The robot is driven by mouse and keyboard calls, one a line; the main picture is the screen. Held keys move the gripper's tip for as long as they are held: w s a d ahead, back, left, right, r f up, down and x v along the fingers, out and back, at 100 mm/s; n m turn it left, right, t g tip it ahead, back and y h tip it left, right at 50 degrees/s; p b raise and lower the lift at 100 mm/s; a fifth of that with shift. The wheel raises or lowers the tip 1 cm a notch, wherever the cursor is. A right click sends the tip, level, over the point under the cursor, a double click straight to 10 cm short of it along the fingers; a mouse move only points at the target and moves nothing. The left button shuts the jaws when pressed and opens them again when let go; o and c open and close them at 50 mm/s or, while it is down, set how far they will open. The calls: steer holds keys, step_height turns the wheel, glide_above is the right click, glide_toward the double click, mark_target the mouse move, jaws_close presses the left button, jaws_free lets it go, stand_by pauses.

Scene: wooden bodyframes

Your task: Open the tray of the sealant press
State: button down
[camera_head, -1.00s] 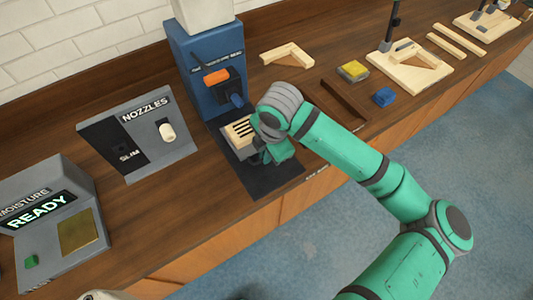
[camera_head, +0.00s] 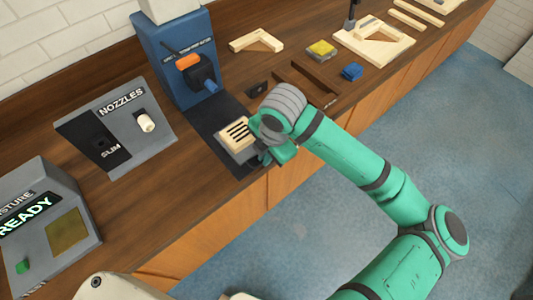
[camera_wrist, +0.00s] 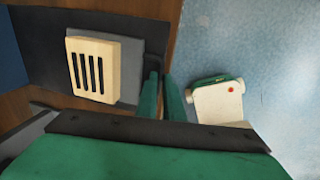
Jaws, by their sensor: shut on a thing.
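The blue sealant press (camera_head: 178,50) stands at the back of the bench, with an orange part and a blue knob on its front. Its grey tray (camera_head: 232,157) is out in front of it on a dark base plate (camera_head: 212,120), near the bench's front edge. A pale slotted wooden block (camera_head: 236,133) sits on the tray; it also shows in the wrist view (camera_wrist: 92,68). My gripper (camera_head: 270,156) is at the tray's front side. In the wrist view its green fingers (camera_wrist: 162,82) are shut on the tray's dark handle (camera_wrist: 155,62), which they partly hide.
The nozzles panel (camera_head: 116,125) and the moisture box (camera_head: 45,225) stand to the left. To the right are a wooden corner frame (camera_head: 257,41), a dark wooden holder (camera_head: 305,80), a yellow-topped block (camera_head: 321,49) and a blue block (camera_head: 352,71). Open floor (camera_head: 330,220) lies before the bench.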

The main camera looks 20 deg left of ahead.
steer(key=c, duration=2.2)
jaws_free()
steer(key=shift+w+d, duration=0.1)
steer(key=shift+d, duration=0.1)
steer(key=shift+a, duration=0.1)
steer(key=r, duration=0.3)
steer(key=d+r, duration=0.1)
steer(key=r, duration=0.3)
steer(key=s+d+r, duration=0.1)
steer(key=r, duration=0.2)
steer(key=shift+r, duration=0.35)
